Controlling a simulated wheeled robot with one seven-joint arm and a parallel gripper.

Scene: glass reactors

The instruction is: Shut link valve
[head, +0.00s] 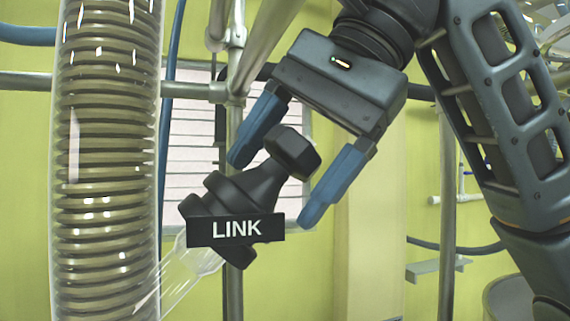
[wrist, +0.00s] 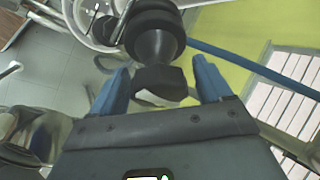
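The link valve (head: 248,190) is a black body with a LINK label plate (head: 236,229) and a black faceted knob (head: 291,152) at its upper right end. It sits tilted on a clear glass side tube (head: 190,268). My gripper (head: 272,186) is open, with its blue fingers apart on either side of the knob. Gaps show between the fingers and the knob. In the wrist view, the knob (wrist: 160,82) lies between the fingertips of my gripper (wrist: 162,85), with the valve's round body (wrist: 155,38) beyond it.
A glass column with a coiled tube (head: 108,160) stands left of the valve. Metal frame pipes (head: 234,120) run behind the valve, with a louvred window panel (head: 190,150) and a yellow-green wall behind. A blue hose (wrist: 250,65) crosses the wrist view.

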